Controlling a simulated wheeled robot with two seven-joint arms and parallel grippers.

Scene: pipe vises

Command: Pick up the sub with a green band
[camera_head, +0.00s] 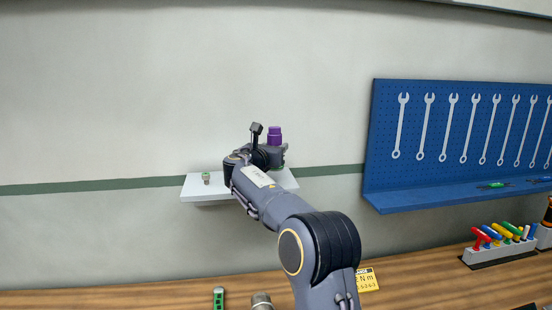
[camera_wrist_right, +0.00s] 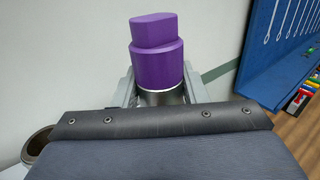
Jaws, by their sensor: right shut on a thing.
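My right gripper (camera_head: 277,154) is above the right part of a white wall shelf (camera_head: 193,191). It is shut on a purple-topped metal piece (camera_head: 274,136), which stands upright. In the right wrist view the purple top (camera_wrist_right: 155,62) rises above a bare metal body (camera_wrist_right: 160,98) between the two grey fingers (camera_wrist_right: 160,90); its lower part is hidden by the gripper. A small greyish sub with a green band (camera_head: 206,178) stands on the left part of the shelf, apart from the gripper. My left gripper is not in view.
An open round metal rim (camera_wrist_right: 38,144) shows at lower left in the wrist view. A blue pegboard (camera_head: 450,140) with several wrenches hangs at right. Below is a wooden bench (camera_head: 420,270) with a yellow label (camera_head: 367,279), a metal cylinder (camera_head: 262,301) and a screwdriver rack (camera_head: 500,250).

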